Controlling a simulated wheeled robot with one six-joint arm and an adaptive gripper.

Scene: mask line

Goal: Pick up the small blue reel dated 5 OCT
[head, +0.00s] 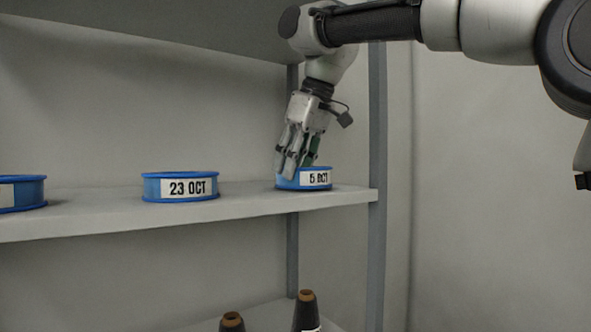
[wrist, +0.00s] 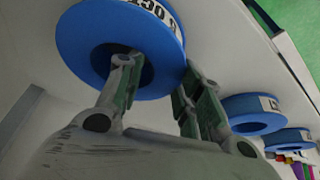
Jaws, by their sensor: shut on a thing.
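The small blue reel dated 5 OCT (head: 316,178) stands on the shelf near its right end, label facing front. My gripper (head: 291,172) reaches down onto it from above and is shut on its rim. In the wrist view my gripper (wrist: 158,80) has one finger in the reel's centre hole and the other outside its edge. The 5 OCT reel (wrist: 85,45) fills the upper left there, its label partly cut off by the frame edge. I cannot tell a gap between the reel and the shelf.
A blue reel labelled 23 OCT (head: 180,187) stands on the same shelf (head: 245,203) to the left. Another blue reel (head: 22,193) is cut off at the left edge. A grey post (head: 377,120) stands close to the right. Dark cones (head: 307,312) are on the shelf below.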

